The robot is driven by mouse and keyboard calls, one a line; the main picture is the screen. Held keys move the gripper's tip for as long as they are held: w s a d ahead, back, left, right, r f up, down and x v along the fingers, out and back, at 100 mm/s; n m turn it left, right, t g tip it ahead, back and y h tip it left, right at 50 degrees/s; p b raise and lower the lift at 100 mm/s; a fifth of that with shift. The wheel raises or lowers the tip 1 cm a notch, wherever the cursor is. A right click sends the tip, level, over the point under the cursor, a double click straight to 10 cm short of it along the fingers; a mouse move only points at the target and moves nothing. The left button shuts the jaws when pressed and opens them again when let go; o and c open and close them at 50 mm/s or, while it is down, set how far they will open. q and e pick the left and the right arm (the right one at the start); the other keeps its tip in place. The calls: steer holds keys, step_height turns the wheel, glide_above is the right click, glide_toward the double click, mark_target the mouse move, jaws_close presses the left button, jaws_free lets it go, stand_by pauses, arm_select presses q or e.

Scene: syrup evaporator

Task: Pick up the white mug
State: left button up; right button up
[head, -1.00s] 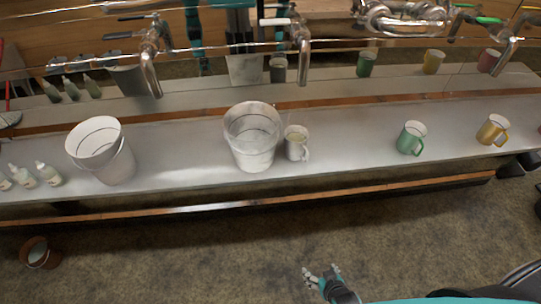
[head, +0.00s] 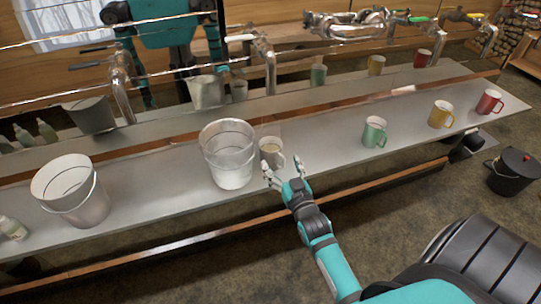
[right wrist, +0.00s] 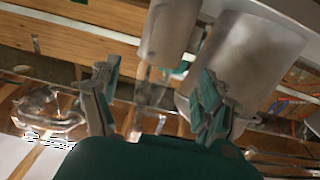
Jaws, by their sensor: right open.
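The white mug (head: 271,150) stands upright on the grey metal counter, just right of a white bucket (head: 229,160), with its handle on the right. My right gripper (head: 284,168) is open and empty at the counter's front, just in front of the mug, its fingers pointing towards it. In the right wrist view the two fingers (right wrist: 155,95) are spread apart. A pale cylinder that looks like the mug (right wrist: 168,30) shows beyond them, with the larger bucket (right wrist: 250,60) beside it. My left gripper is not in view.
A green mug (head: 374,132), a yellow mug (head: 441,115) and a red mug (head: 488,102) stand further right on the counter (head: 320,140). Another bucket (head: 75,195) stands left. Metal taps (head: 266,65) hang behind. A reflective panel mirrors the scene. A black pot (head: 514,172) is at far right.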

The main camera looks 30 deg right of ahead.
mark_target(274, 152)
steer(key=x, duration=0.5)
steer(key=p+x, duration=0.1)
steer(key=x, duration=0.2)
steer(key=shift+w+r, duration=0.15)
steer(key=shift+r, duration=0.1)
steer(key=shift+w+d+f, duration=0.1)
steer(key=shift+w, duration=0.3)
steer(key=shift+s, duration=0.1)
steer(key=shift+c, duration=1.2)
steer(key=c, duration=1.2)
steer(key=shift+c, duration=0.2)
steer(key=shift+r, duration=0.25)
